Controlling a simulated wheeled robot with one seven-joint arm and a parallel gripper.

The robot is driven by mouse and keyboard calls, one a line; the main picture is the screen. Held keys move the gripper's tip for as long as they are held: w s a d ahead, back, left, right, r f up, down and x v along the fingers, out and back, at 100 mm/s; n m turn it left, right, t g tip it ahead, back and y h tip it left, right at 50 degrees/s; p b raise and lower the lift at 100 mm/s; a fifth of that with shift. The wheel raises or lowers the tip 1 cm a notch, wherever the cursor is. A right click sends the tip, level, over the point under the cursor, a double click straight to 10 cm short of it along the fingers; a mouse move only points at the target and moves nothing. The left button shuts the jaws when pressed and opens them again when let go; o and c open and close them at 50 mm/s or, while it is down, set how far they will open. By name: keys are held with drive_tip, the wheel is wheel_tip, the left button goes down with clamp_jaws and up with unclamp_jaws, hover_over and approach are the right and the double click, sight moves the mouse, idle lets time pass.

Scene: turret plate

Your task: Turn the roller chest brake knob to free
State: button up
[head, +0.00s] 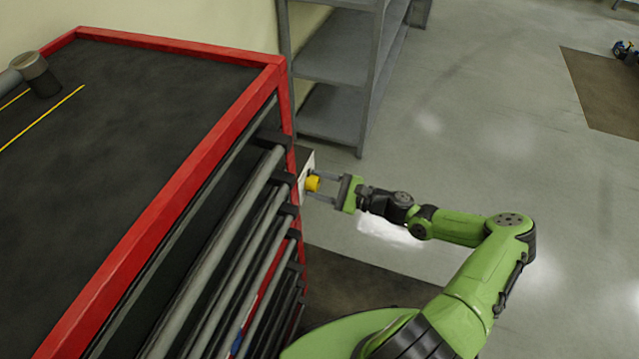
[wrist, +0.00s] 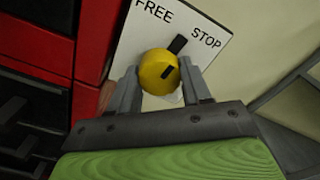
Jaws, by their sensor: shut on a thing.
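The yellow brake knob (wrist: 158,72) sits on a white plate (wrist: 205,65) lettered FREE and STOP. A black pointer (wrist: 177,44) stands out past the knob toward the upper right in the wrist view, between the two words and a little nearer STOP. My gripper (wrist: 159,76) is shut on the knob, one finger on each side. In the head view the knob (head: 313,183) shows at the side of the red roller chest (head: 190,180), with my gripper (head: 318,187) reaching it from the right. The plate is mostly edge-on there.
The chest's dark top (head: 110,110) and its drawer handles (head: 225,250) lie left of my gripper. A grey shelf unit (head: 335,60) stands behind the chest. Open floor (head: 480,130) lies to the right, with a brown mat (head: 605,90) farther off.

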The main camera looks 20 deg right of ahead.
drive_tip(key=n+b, duration=0.1)
drive_tip(key=n, duration=0.5)
drive_tip(key=shift+n, duration=0.3)
drive_tip(key=n+b, duration=0.1)
drive_tip(key=n, duration=0.2)
drive_tip(key=shift+r+b, duration=0.15)
drive_tip(key=shift+b, duration=0.15)
drive_tip(key=shift+n, duration=0.4)
drive_tip(key=shift+w+r, duration=0.1)
drive_tip(key=shift+r, duration=0.05)
drive_tip(key=o, duration=1.1)
drive_tip(key=shift+c, duration=0.2)
drive_tip(key=p+v, duration=0.1)
drive_tip(key=v, duration=1.4)
drive_tip(key=shift+s+d+p, duration=0.3)
drive_tip(key=shift+p, duration=0.1)
